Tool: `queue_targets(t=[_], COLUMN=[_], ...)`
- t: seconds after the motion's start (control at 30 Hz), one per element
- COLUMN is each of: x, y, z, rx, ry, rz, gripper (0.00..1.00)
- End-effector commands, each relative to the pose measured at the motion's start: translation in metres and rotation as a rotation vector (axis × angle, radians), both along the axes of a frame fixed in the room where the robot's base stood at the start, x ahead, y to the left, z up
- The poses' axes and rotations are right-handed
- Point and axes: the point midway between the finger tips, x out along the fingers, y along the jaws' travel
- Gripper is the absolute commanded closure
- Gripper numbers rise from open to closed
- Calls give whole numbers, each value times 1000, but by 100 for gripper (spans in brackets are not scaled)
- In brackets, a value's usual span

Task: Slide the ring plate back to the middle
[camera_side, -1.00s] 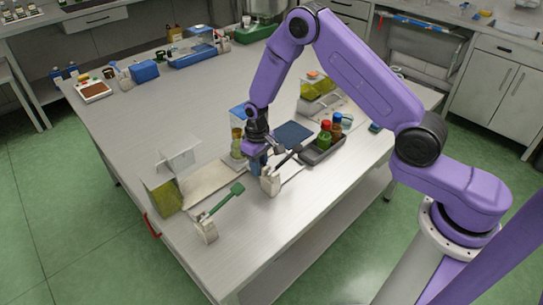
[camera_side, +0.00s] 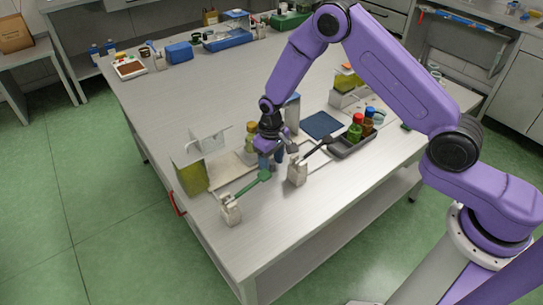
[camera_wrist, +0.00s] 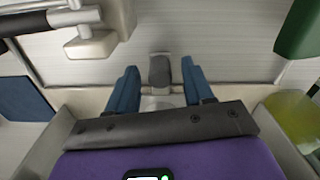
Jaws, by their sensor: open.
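My gripper (camera_side: 269,164) is open, with its blue fingers pointing down low over the bench between the green-handled lever (camera_side: 250,187) and the black-handled lever (camera_side: 316,155). In the wrist view the fingers of my gripper (camera_wrist: 160,88) stand on either side of a dark grey upright tab (camera_wrist: 160,69). A pale rounded piece shows below the tab, partly covered by the gripper body. This may be part of the ring plate, but I cannot tell. I cannot see contact with either finger. In the side view my gripper hides this spot.
A tank with yellow-green liquid (camera_side: 193,178) stands left, beside a flat beige board (camera_side: 228,170). A dark tray (camera_side: 350,148) with red- and blue-capped bottles and a blue mat (camera_side: 321,125) lie right. The bench's far left middle (camera_side: 200,95) is clear.

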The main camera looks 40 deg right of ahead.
Motion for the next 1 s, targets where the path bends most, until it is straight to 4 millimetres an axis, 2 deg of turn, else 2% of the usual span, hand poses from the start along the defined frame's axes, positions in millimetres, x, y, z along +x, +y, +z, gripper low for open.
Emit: queue_targets(t=[0.17, 0.27, 0.8, 1.0], x=[1, 1, 1, 1], y=[0, 0, 1, 1], z=[11, 26, 135, 163], rx=[0, 0, 2, 1], ry=[-3, -3, -6, -4], rz=[-1, 0, 0, 0], gripper=[48, 48, 48, 48])
